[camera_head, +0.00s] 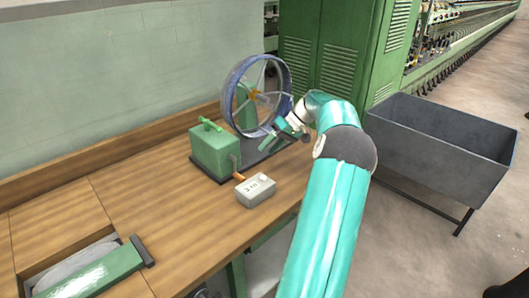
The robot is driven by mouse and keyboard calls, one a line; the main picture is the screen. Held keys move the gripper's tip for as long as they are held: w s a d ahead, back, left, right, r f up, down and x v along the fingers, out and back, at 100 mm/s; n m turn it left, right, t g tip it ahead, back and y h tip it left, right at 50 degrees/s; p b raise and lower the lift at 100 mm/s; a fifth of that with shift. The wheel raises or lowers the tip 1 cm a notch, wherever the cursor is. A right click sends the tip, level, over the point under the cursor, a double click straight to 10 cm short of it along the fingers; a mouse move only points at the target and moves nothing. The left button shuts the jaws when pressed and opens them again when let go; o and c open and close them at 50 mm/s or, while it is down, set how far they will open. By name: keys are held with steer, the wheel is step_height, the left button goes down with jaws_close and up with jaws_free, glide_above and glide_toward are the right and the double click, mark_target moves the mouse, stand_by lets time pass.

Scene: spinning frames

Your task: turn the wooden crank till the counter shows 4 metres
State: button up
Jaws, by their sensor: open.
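A green box (214,153) with a small handle on top stands on the wooden bench. A short orange-brown wooden crank handle (239,176) sticks out low on its right front side. A pale grey counter (256,190) lies on the bench just in front of the crank; its dark marks look like "3 m", but are too small to be sure. A large blue-rimmed spoked wheel (233,82) stands behind, on a dark base. My gripper (268,141) is open and empty, in front of the wheel's lower right, behind and to the right of the crank, apart from it.
The wooden bench (125,195) is mostly clear on the left. A grey metal bin (440,150) stands on the floor at right. Green cabinets (335,50) and a long machine stand behind.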

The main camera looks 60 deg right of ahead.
steer(key=shift+r, duration=0.1)
steer(key=c, duration=0.3)
steer(key=shift+w+d+r+n+g+h, duration=0.15)
steer(key=shift+r+n+g+h, duration=0.15)
steer(key=shift+r+n+h, duration=0.2)
steer(key=shift+w+r+n+g+h, duration=0.15)
steer(key=shift+r+n+g+h, duration=0.15)
steer(key=shift+r+n+h, duration=0.15)
jaws_close()
steer(key=shift+n+h, duration=0.25)
steer(key=shift+h, duration=0.2)
steer(key=x, duration=0.9)
steer(key=shift+d+f, duration=0.1)
steer(key=shift+g, duration=0.3)
steer(key=a+f, duration=0.2)
steer(key=a, duration=0.1)
steer(key=shift+w+a+f, duration=0.15)
steer(key=shift+w+f, duration=0.05)
steer(key=shift+w, duration=0.2)
steer(key=shift+a, duration=0.1)
steer(key=shift+a+f+y, duration=0.2)
steer(key=shift+a+y, duration=0.05)
steer(key=shift+y, duration=0.65)
